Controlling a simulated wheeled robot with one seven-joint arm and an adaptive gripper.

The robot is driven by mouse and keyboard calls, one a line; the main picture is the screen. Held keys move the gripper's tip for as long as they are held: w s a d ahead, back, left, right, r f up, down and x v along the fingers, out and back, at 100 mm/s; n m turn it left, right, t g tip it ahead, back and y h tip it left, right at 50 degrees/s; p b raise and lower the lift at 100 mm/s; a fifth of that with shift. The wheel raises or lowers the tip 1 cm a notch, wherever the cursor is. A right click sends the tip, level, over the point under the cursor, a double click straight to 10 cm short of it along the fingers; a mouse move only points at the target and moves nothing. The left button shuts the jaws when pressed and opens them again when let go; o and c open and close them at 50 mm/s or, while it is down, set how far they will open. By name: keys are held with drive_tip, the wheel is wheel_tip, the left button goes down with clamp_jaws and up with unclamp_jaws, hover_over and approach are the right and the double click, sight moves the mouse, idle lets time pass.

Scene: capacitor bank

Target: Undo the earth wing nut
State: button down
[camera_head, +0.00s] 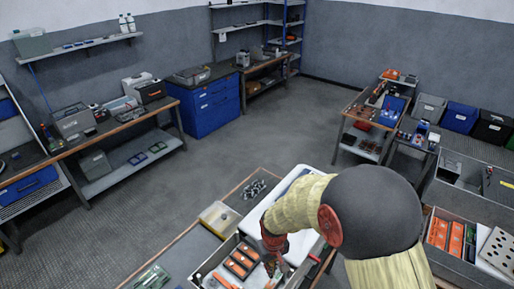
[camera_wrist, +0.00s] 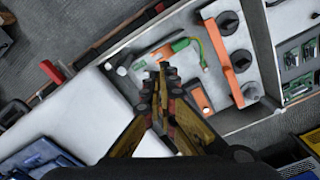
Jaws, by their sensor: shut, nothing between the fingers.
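My gripper (camera_wrist: 164,72) is shut and empty in the wrist view, its fingertips over the inside of a pale open case (camera_wrist: 270,62). A green and orange piece (camera_wrist: 182,45), perhaps the earth lead, lies just beyond the fingertips. An orange bar (camera_wrist: 229,62) with several dark round terminals (camera_wrist: 228,23) beside it is to the right. I cannot make out the earth wing nut for certain; the fingers may hide part of that area. In the head view my gripper (camera_head: 277,266) is low at the case, partly hidden by my arm.
A white panel (camera_wrist: 75,115) fills the left of the wrist view and stands close to the fingers. A green circuit board (camera_wrist: 298,55) sits in a tray at the right. In the head view, a pale box (camera_head: 220,218) stands left of the case. Open floor (camera_head: 290,125) lies behind.

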drive_tip(key=shift+s+d+f+b, duration=0.1)
drive_tip(key=shift+f+b, duration=1.05)
drive_tip(key=shift+f, duration=0.65)
drive_tip(key=shift+s+f+b, duration=0.1)
drive_tip(key=shift+f+b, duration=1.05)
drive_tip(key=shift+f, duration=0.6)
drive_tip(key=shift+w, duration=0.65)
drive_tip(key=shift+d, duration=0.25)
drive_tip(key=shift+w+d, duration=0.15)
drive_tip(key=shift+d, duration=0.2)
drive_tip(key=shift+w+d+b, duration=0.2)
drive_tip(key=shift+b, duration=0.15)
drive_tip(key=shift+s+d, duration=0.1)
